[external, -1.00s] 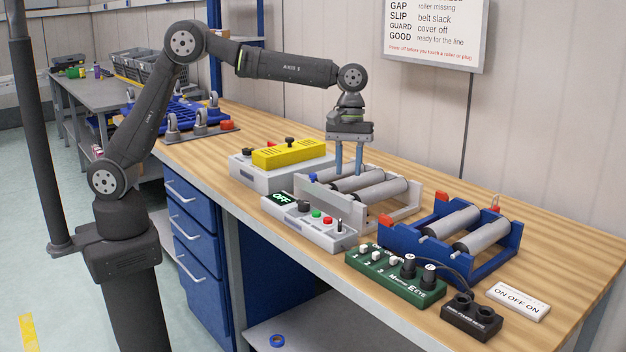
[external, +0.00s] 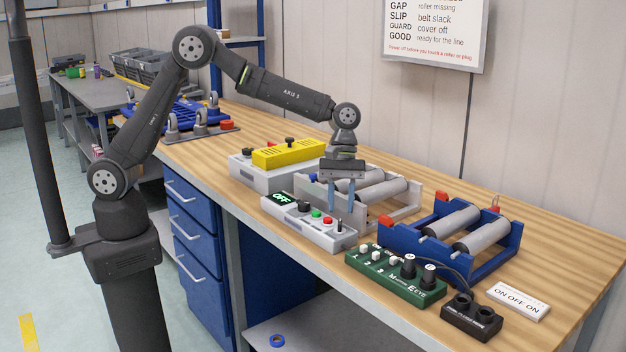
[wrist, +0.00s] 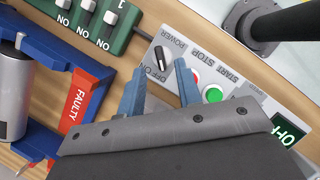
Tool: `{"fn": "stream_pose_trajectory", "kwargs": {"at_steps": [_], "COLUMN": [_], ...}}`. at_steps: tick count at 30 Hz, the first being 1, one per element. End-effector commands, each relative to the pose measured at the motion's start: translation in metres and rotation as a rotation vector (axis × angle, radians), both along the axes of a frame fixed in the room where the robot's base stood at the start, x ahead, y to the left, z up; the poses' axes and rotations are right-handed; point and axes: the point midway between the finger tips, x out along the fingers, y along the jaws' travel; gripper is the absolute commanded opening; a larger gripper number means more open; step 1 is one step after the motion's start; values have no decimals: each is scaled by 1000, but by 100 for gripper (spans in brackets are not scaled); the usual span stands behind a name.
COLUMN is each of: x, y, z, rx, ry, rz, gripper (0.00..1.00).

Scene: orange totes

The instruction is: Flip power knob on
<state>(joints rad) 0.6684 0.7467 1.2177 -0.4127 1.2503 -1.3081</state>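The power knob (wrist: 160,57) is small and black with a white line. In the wrist view it sits on the grey control box (wrist: 165,40) beside the words POWER and OFF ON. In the external view it stands at the right end of the grey control box (external: 320,239). The box's display (external: 284,199) reads OFF in green, and also shows at the wrist view's right edge (wrist: 288,132). My gripper (external: 334,207) points down above the box. In the wrist view its blue fingers (wrist: 159,78) are apart, with the knob just beyond the gap between the tips. I see no contact.
Beside the knob are the red stop button (wrist: 195,76) and green start button (wrist: 213,94). A grey roller frame (external: 405,215) stands behind the box. A blue roller frame (external: 480,268) and a green switch box (external: 395,277) lie to the right.

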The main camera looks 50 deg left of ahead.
Motion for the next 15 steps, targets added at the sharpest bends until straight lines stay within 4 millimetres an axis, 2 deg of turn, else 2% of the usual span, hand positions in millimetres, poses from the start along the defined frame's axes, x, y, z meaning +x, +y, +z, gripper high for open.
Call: {"fn": "stream_pose_trajectory", "kwargs": {"at_steps": [1, 6, 15], "x": [-3, -8, -10], "y": [-2, -8, -10], "z": [-9, -27, -35], "rx": [3, 1, 1], "ry": [3, 0, -1], "rz": [-1, 0, 0], "gripper": [32, 32, 32]}}
